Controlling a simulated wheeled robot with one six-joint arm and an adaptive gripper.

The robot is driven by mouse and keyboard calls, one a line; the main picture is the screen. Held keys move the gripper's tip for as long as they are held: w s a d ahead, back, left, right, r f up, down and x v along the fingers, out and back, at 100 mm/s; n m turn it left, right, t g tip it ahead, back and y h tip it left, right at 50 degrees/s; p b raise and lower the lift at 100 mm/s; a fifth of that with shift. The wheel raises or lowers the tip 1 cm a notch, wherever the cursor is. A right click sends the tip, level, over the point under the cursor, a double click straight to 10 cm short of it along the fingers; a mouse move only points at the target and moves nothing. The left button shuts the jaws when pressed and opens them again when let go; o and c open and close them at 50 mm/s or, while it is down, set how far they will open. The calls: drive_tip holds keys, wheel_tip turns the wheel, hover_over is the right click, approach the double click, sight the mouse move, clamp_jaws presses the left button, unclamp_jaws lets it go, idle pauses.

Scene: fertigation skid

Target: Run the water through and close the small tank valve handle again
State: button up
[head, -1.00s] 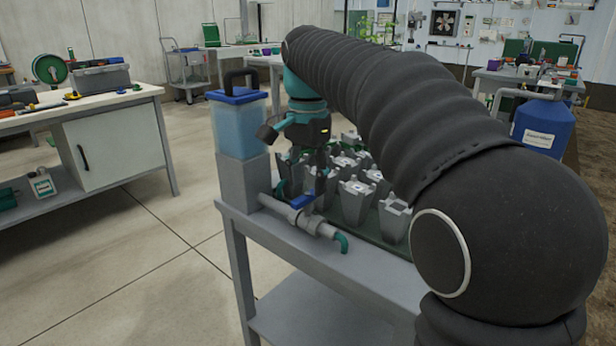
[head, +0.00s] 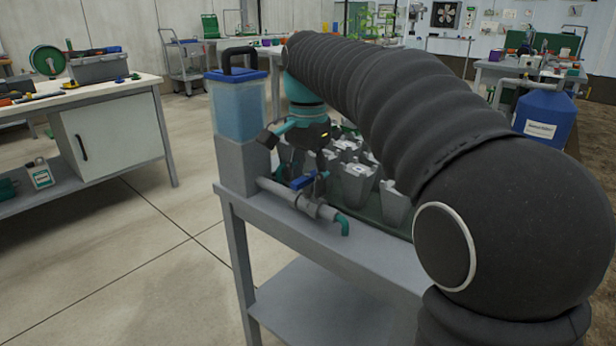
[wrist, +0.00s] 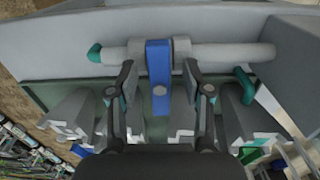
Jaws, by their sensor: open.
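The small tank (head: 238,108), clear with bluish liquid and a blue lid, stands on a grey block at the bench's left end. A grey pipe (head: 328,212) runs from the block to a teal down-turned outlet (head: 343,226). The blue valve handle (head: 302,182) sits on the pipe; in the wrist view the handle (wrist: 158,78) lies across the pipe (wrist: 220,53). My gripper (wrist: 159,75) is open, with one finger on each side of the handle and visible gaps to it. I cannot see water flowing.
Several grey pots (head: 355,180) stand close behind the pipe on the grey bench (head: 275,225). A workbench with a white cabinet (head: 112,137) is at left, a blue drum (head: 543,118) at right. The floor between the benches is clear.

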clamp_jaws()
drive_tip(key=shift+r+n+p, duration=0.2)
drive_tip(key=shift+n+p, duration=0.3)
drive_tip(key=shift+n, duration=0.3)
drive_tip(key=n+p, duration=0.1)
drive_tip(key=n, duration=0.6)
drive_tip(key=shift+f+n+p, duration=0.2)
drive_tip(key=shift+n+p, duration=0.1)
drive_tip(key=n, duration=1)
